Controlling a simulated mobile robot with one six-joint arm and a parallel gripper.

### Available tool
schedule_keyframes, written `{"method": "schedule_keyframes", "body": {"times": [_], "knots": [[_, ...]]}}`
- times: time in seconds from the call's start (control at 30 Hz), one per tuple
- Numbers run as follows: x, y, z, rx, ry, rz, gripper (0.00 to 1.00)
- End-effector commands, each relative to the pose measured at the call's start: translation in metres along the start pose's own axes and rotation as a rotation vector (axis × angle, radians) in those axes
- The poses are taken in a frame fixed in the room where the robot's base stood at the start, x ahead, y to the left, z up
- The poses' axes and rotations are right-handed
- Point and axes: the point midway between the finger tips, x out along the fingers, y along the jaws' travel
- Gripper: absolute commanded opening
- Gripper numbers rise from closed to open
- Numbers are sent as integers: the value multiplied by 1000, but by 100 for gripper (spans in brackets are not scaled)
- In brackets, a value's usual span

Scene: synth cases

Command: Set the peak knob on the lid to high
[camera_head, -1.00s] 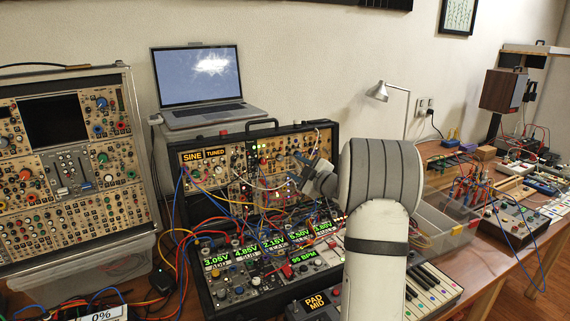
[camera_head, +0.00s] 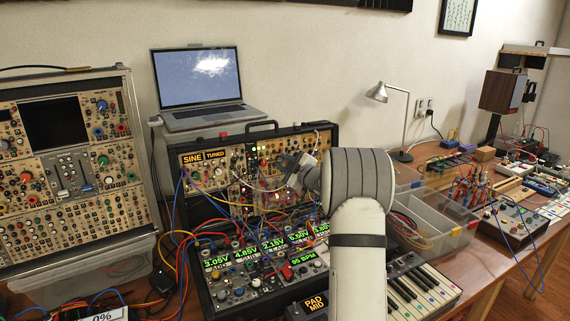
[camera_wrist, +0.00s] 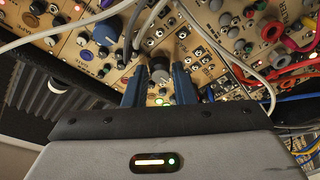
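The lid of the open patch case (camera_head: 216,171) stands upright in the head view, full of tan modules with knobs, jacks and cables. "SINE" and "TUNED" displays show at its upper left. My gripper (camera_head: 290,163) is in front of the lid's right half. In the wrist view my gripper (camera_wrist: 159,78) has two blue fingers apart, pointing at the panel. A black knob (camera_wrist: 159,72) shows between or just beyond the fingertips; I cannot tell if they touch it.
Grey cables (camera_wrist: 110,14) cross the panel close to the fingers. A laptop (camera_head: 200,90) stands behind the lid. Clear bins (camera_head: 440,222) and a keyboard (camera_head: 425,285) are right of my arm.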

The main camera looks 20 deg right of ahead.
Motion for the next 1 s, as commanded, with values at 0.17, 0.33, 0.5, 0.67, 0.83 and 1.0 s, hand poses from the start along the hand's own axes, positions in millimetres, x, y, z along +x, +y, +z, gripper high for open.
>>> {"method": "schedule_keyframes", "body": {"times": [0.17,0.33,0.5,0.67,0.83,1.0], "knots": [[0,0,0,0,0,0,9],[0,0,0,0,-1,0,0],[-1,0,1,10,0,2,0],[-1,0,1,53,1,11,0],[-1,-2,1,151,4,31,0],[-1,-3,2,293,8,61,0]]}}
